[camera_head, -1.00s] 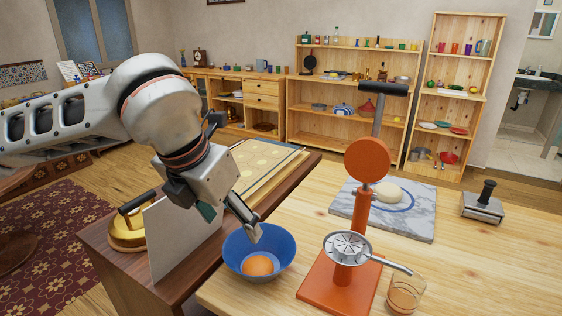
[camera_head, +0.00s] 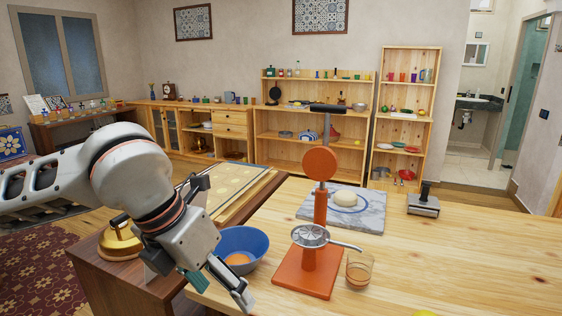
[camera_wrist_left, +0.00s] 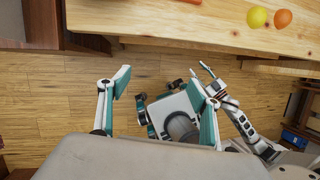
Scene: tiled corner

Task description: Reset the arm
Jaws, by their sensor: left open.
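My left gripper (camera_head: 222,288) is open and empty, pointing down in front of the blue bowl (camera_head: 262,240), near the table's front edge. In the left wrist view its spread fingers (camera_wrist_left: 163,95) have only floor and parts of my own body between and behind them. The bowl holds an orange round thing (camera_head: 238,259), partly hidden by the arm.
An orange press (camera_head: 320,205) stands right of the bowl, with a glass (camera_head: 359,268) beside it. The table's right side is mostly clear. Yellow (camera_wrist_left: 257,17) and orange (camera_wrist_left: 283,18) fruits lie on the table.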

